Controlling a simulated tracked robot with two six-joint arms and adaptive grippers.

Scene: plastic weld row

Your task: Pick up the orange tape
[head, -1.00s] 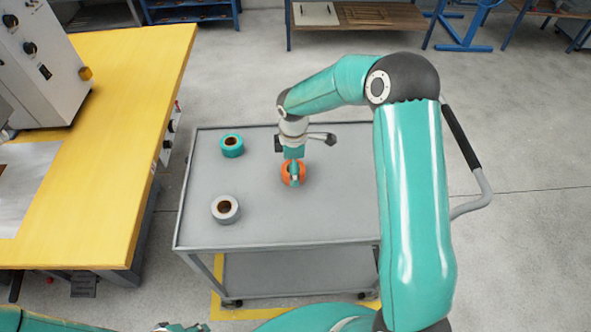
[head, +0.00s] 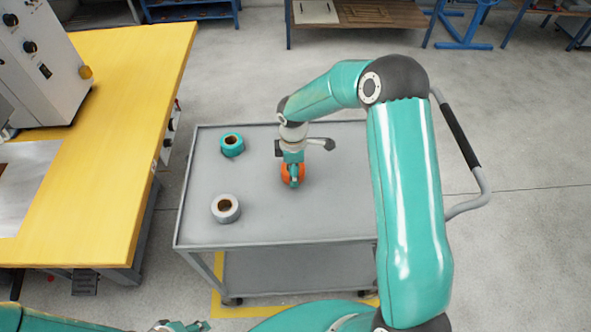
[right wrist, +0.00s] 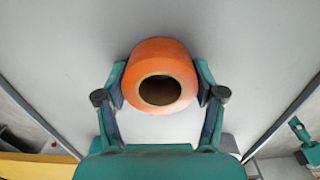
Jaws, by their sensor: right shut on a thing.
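The orange tape (head: 286,175) is a roll on the grey cart's top, partly hidden by my right gripper (head: 292,182) in the head view. In the right wrist view the orange tape (right wrist: 160,57) sits between the two fingers of my right gripper (right wrist: 160,85), which touch its sides; its dark core faces the camera. The right gripper is shut on it. I cannot tell whether the roll is clear of the cart top. My left gripper (head: 185,327) shows only in part at the bottom edge of the head view, and its jaws are unclear.
A teal tape roll (head: 232,145) and a grey tape roll (head: 225,209) lie on the grey cart (head: 270,222), left of the orange one. A yellow table (head: 110,130) with a machine (head: 48,62) stands to the left. The cart's front area is free.

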